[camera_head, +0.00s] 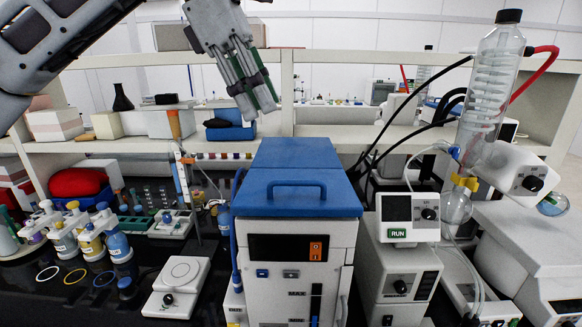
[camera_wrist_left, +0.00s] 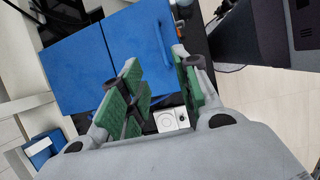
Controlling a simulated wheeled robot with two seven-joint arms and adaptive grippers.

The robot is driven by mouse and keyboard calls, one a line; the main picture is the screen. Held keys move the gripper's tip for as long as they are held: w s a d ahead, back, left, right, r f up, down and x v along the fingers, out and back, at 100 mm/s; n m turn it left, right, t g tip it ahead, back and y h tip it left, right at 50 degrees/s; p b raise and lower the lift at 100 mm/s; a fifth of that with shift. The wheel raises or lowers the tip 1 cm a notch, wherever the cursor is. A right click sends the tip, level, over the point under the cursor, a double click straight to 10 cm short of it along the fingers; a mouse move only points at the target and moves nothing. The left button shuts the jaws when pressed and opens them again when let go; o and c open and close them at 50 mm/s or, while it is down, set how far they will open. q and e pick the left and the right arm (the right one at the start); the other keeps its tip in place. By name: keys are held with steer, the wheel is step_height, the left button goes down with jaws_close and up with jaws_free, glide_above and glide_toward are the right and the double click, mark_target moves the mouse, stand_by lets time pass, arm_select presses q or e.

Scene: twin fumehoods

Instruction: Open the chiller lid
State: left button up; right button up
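The chiller (camera_head: 290,270) is a white box with a dark front display and an orange switch, standing in the middle of the head view. Its blue lid (camera_head: 297,155) lies flat on top and looks closed, with a blue bar handle (camera_head: 296,185) at the front. My left gripper (camera_head: 258,105) hangs above and behind the lid, apart from it, fingers pointing down. In the left wrist view the left gripper (camera_wrist_left: 158,75) is open and empty, with the blue lid (camera_wrist_left: 95,60) and its handle (camera_wrist_left: 163,40) beyond the fingers. My right gripper is not in view.
A rotary evaporator with a glass condenser (camera_head: 490,90) and hoses stands right of the chiller. A white stirrer plate (camera_head: 180,285) and several capped bottles (camera_head: 115,240) stand to the left. A shelf (camera_head: 350,131) runs behind. The air directly above the lid is clear.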

arm_select(q)
steer(key=shift+f, duration=0.1)
steer(key=shift+p+x, duration=0.95)
steer(key=shift+x, duration=5.85)
jaws_close()
